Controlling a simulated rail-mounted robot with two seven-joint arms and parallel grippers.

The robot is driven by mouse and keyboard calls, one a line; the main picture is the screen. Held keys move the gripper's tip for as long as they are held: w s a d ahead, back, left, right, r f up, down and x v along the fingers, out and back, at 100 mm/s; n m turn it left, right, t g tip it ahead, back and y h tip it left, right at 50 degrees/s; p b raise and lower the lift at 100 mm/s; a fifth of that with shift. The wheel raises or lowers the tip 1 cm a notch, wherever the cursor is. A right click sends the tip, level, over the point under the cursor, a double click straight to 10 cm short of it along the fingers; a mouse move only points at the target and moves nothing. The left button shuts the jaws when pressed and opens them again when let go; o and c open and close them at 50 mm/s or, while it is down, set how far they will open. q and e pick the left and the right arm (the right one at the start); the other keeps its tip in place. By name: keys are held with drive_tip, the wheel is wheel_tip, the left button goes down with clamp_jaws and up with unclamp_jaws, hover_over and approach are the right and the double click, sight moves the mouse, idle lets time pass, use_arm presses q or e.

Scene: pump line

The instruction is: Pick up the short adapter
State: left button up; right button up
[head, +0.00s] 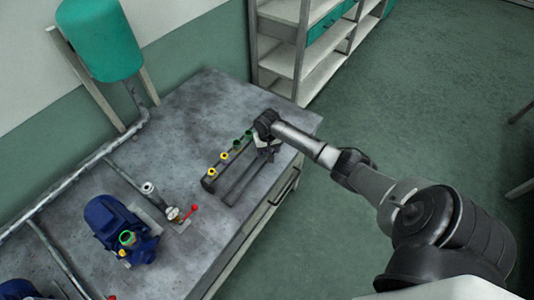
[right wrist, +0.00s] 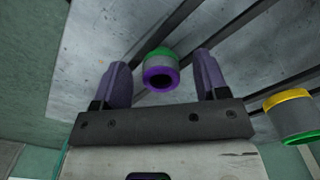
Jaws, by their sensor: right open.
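In the right wrist view, an adapter with a green band and a purple ring around a dark opening (right wrist: 160,77) sits between the two fingers of my right gripper (right wrist: 161,84). Gaps show on both sides of it, so the fingers are open and apart from it. A second adapter, green-grey with a yellow ring (right wrist: 290,115), is to the right, outside the fingers. My left gripper is out of view.
The rack stands near the edge of the grey bench (head: 185,130). A blue pump (head: 110,222), a pipe along the wall side (head: 75,175) and a red-handled valve (head: 190,210) are to its left. A shelf unit (head: 290,60) stands beyond the bench.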

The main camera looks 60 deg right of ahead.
drive_tip(key=shift+f, duration=0.15)
drive_tip(key=shift+c, duration=0.3)
drive_tip(key=c, duration=1)
